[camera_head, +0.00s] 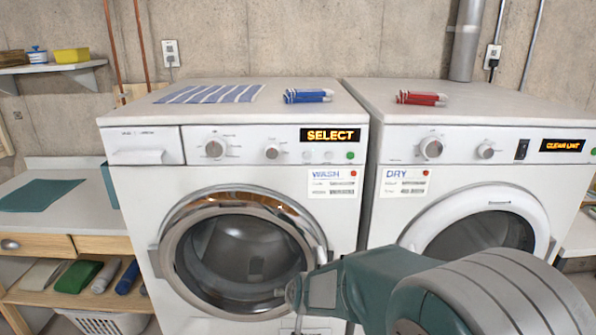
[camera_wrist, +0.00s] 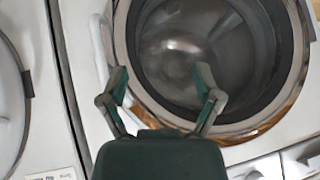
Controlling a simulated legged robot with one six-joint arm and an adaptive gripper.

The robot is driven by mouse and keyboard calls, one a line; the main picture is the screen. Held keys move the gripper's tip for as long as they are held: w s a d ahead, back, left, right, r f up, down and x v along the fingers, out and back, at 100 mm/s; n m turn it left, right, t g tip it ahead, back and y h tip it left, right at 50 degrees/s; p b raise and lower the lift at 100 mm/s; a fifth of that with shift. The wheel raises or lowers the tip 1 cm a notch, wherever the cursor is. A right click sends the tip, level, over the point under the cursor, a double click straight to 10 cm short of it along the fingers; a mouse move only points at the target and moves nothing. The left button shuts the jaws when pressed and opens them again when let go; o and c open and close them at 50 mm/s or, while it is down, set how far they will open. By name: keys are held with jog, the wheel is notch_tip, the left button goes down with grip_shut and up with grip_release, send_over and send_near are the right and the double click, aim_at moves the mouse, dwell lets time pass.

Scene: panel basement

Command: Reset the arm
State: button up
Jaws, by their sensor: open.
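My arm reaches in from the lower right in the head view. My gripper (camera_head: 291,293) is in front of the lower right of the washer's round door (camera_head: 243,256). In the wrist view, my gripper (camera_wrist: 160,76) is open and empty, its two green-tipped fingers spread before the washer door (camera_wrist: 185,50), which appears upside down. The left finger overlaps the pale door handle (camera_wrist: 104,52); I cannot tell whether they touch. My arm hides part of the washer's lower front and the dryer's lower front.
The washer (camera_head: 140,200) and dryer (camera_head: 385,230) stand side by side. A striped cloth (camera_head: 210,93), blue item (camera_head: 307,96) and red item (camera_head: 420,98) lie on top. A shelf unit (camera_head: 100,244) stands left, with a small wall shelf (camera_head: 90,66) above.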

jog(key=s+d+r+g, duration=0.1)
jog(key=s+d+r, duration=0.95)
jog(key=s, duration=0.25)
jog(key=s+d+r+h, duration=0.1)
jog(key=s+d, duration=0.2)
jog(key=s, duration=0.4)
jog(key=s+d+r+g+h, duration=0.1)
jog(key=s+d+r, duration=0.1)
jog(key=s, duration=0.5)
jog(key=shift+d+g+h, duration=0.3)
jog(key=shift+d, duration=0.3)
jog(key=shift+w, duration=0.1)
